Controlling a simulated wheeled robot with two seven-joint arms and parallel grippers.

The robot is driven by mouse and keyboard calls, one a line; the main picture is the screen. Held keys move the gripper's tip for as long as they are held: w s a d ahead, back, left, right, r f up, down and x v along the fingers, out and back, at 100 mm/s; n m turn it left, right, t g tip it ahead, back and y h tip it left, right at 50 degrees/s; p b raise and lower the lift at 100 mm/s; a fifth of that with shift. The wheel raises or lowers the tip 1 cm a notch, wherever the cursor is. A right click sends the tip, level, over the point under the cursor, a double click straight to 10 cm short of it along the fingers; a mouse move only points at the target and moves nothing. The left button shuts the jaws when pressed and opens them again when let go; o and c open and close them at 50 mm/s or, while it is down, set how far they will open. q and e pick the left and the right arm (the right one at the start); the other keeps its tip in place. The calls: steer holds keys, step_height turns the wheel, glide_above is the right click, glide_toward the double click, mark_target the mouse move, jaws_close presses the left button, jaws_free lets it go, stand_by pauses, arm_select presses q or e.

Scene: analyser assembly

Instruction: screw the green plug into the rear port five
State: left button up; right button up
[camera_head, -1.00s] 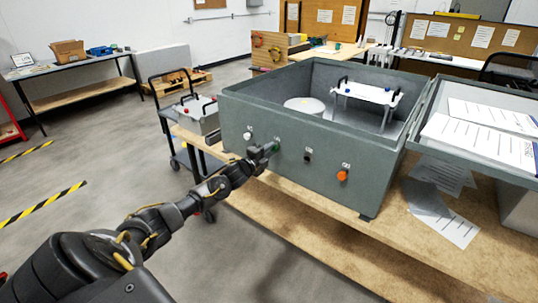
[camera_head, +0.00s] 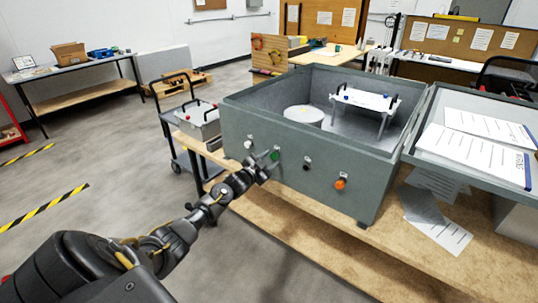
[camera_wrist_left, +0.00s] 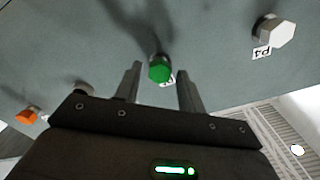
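The green plug (camera_head: 275,155) sits at a port on the front-facing wall of the grey analyser box (camera_head: 330,185). In the left wrist view the green plug (camera_wrist_left: 159,69) shows as a green hex head against the wall, with a partly hidden label beside it. My left gripper (camera_head: 264,165) is in front of the plug. In the left wrist view its two fingers (camera_wrist_left: 158,80) are spread on either side of the plug, with gaps between, so it is open and apart from the plug. My right gripper is not in view.
The open lid (camera_head: 465,95) with papers is at the right. A cart (camera_head: 180,150) stands left of the wooden bench (camera_head: 300,205).

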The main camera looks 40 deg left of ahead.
arm_select(q)
steer(key=n+p, duration=0.1)
steer(key=n, duration=0.4)
steer(key=n+p, duration=0.1)
steer(key=n, duration=0.1)
steer(key=shift+d+r+n+p, duration=0.1)
steer(key=shift+r+n+p, duration=0.15)
steer(key=shift+n+p, duration=0.15)
steer(key=n+p, duration=0.1)
steer(key=n, duration=0.2)
steer(key=shift+f+n, duration=0.15)
steer(key=shift+n, duration=0.15)
steer(key=shift+f+n, duration=0.15)
steer(key=shift+n, duration=0.45)
